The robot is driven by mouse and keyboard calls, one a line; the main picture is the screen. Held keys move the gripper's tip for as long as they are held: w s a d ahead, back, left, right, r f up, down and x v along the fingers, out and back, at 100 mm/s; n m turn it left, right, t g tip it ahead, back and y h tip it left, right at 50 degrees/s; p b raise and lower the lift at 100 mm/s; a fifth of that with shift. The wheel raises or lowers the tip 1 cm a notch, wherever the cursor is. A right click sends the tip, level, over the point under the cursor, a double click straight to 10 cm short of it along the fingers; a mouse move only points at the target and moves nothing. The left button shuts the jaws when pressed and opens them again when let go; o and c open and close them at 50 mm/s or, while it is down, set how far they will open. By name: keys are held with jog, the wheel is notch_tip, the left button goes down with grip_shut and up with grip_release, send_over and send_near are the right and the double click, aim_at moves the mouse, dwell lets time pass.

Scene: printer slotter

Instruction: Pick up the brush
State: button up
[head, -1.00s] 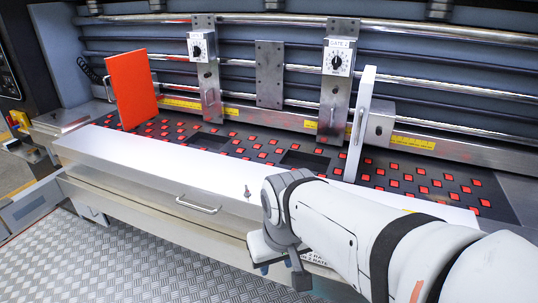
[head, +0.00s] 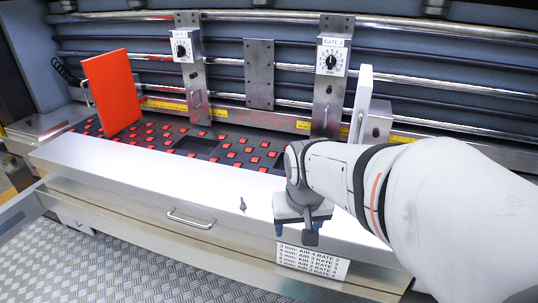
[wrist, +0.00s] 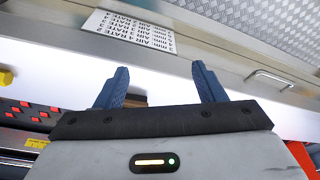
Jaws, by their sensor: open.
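My gripper (head: 303,222) is over the front ledge of the machine in the head view, with its jaws pointing down. In the wrist view my gripper (wrist: 160,78) shows two blue fingers spread apart with nothing held between them. A small brown piece with a dark part, probably the brush (wrist: 138,101), shows between the fingers, close to the left one. Most of it is hidden behind the gripper body. In the head view I cannot make it out, as my arm covers that part of the ledge.
The white ledge (head: 130,164) carries a small dark knob-like item (head: 242,204) left of my gripper. A drawer handle (head: 190,219) and a printed label (head: 312,262) are on the front face. A red panel (head: 110,92) and a white panel (head: 361,103) stand on the bed behind.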

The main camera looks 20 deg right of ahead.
jog(key=o, duration=0.7)
jog(key=w+d+m+p, duration=0.1)
jog(key=w+d, duration=0.2)
jog(key=w, duration=0.1)
jog(key=w+d+r+m+p, duration=0.1)
jog(key=w+d+m, duration=0.1)
jog(key=w+d, duration=0.1)
jog(key=w+d+m+h+p, duration=0.1)
jog(key=w+d+p, duration=0.1)
jog(key=w+d, duration=0.1)
jog(key=shift+w+d+r, duration=0.1)
jog(key=shift+w+r, duration=0.1)
jog(key=shift+w, duration=0.25)
jog(key=shift+w+d+r, duration=0.1)
jog(key=shift+w+r, duration=0.1)
jog(key=shift+w, duration=0.2)
jog(key=shift+o, duration=0.3)
jog(key=shift+m, duration=0.3)
jog(key=shift+d+p+x, duration=0.2)
jog(key=shift+p+x, duration=0.15)
jog(key=shift+x, duration=1.7)
jog(key=shift+d+p+x, duration=0.2)
jog(key=shift+p+x, duration=0.1)
jog(key=shift+x, duration=1.75)
